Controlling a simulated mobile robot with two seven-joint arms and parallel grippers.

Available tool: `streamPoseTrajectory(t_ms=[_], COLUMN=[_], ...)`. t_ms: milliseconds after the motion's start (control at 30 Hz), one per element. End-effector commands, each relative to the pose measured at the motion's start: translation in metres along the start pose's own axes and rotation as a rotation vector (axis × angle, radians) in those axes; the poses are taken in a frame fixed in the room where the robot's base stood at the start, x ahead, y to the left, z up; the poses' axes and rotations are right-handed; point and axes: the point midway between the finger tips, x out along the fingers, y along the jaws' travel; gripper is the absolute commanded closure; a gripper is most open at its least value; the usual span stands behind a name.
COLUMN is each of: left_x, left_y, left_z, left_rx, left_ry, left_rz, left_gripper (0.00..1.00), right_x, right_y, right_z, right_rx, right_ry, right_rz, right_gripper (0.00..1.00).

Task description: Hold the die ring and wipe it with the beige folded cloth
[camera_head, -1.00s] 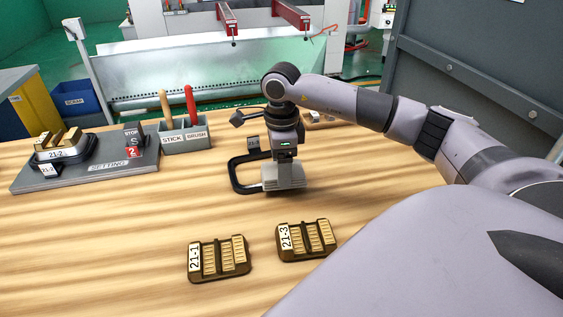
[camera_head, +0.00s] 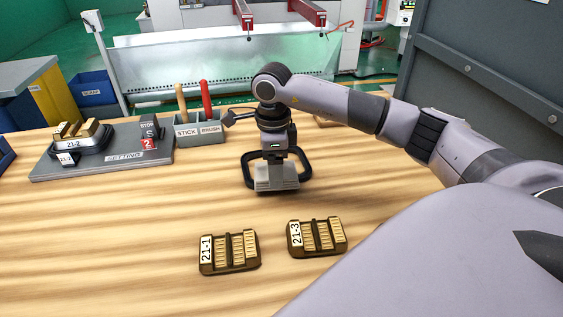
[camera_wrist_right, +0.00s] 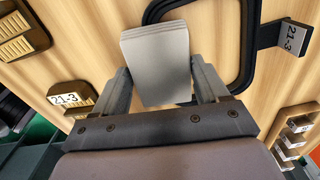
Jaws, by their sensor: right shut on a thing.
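My right gripper (camera_head: 276,170) is shut on the folded cloth (camera_head: 277,184), a layered grey-beige block. In the right wrist view the cloth (camera_wrist_right: 157,55) sticks out between the two fingers. The die ring (camera_head: 247,172) is a black rounded frame lying on the table. The cloth and gripper are over its near side in the head view and hide part of it. I cannot tell whether cloth and ring touch. In the wrist view the ring (camera_wrist_right: 247,50) lies beyond the cloth, with a tag (camera_wrist_right: 292,38) reading 21-3 beside it. My left gripper is not in view.
Two dark trays with brass inserts, 21-1 (camera_head: 229,267) and 21-3 (camera_head: 318,250), lie in front. A grey SETTING board (camera_head: 100,168) holding the 21-2 piece is at the left. A STICK and BRUSH holder (camera_head: 200,131) stands behind. The front left table is clear.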

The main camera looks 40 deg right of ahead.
Motion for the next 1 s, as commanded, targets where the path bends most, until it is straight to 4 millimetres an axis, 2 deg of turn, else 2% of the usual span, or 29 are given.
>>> streamPoseTrajectory(t_ms=[100, 367, 700, 1000], left_x=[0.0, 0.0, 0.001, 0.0], left_y=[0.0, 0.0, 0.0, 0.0], left_z=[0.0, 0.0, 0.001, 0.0], left_rx=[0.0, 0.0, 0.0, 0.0], left_ry=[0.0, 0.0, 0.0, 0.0], left_rz=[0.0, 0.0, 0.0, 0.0], left_gripper=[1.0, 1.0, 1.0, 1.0], right_x=[0.001, 0.002, 0.003, 0.001], right_y=[0.002, 0.003, 0.008, 0.007], right_z=[0.012, 0.021, 0.047, 0.044], right_rx=[0.0, -0.001, -0.002, 0.001], right_ry=[-0.001, -0.001, -0.001, 0.001], right_rz=[-0.001, 0.0, 0.002, 0.001], right_gripper=[0.51, 0.51, 0.51, 0.51])
